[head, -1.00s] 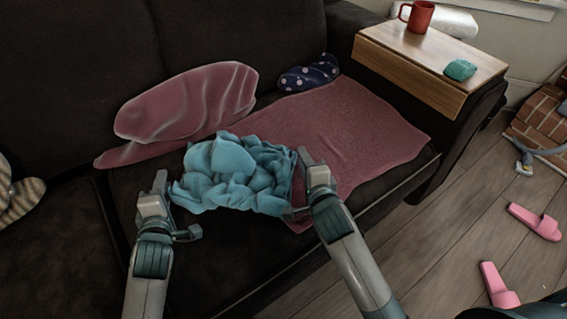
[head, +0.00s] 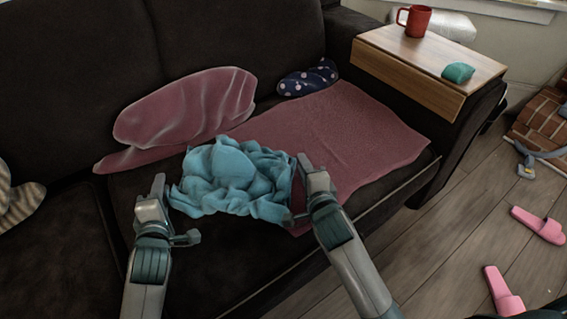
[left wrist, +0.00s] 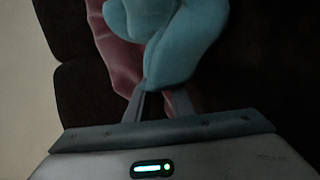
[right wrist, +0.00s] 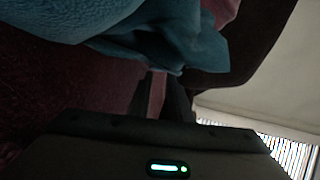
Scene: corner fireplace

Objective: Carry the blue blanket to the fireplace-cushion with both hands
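The blue blanket (head: 232,178) lies crumpled in a heap on the dark sofa, partly over a pink cloth. My left gripper (head: 174,212) is at the heap's left edge with its fingers apart. In the left wrist view the blanket (left wrist: 170,45) hangs just at the fingertips (left wrist: 160,103), with a gap between the fingers. My right gripper (head: 297,192) is at the heap's right edge, fingers apart. In the right wrist view the blanket (right wrist: 150,40) lies just past the fingertips (right wrist: 158,92). I cannot make out the fireplace-cushion.
The pink cloth (head: 350,135) covers the seat, with a pink cushion (head: 180,108) and a dotted cushion (head: 307,78) behind. A wooden armrest tray (head: 425,58) holds a red mug (head: 415,20) and a teal item (head: 459,72). Bricks (head: 543,118) and pink slippers (head: 538,224) are at right.

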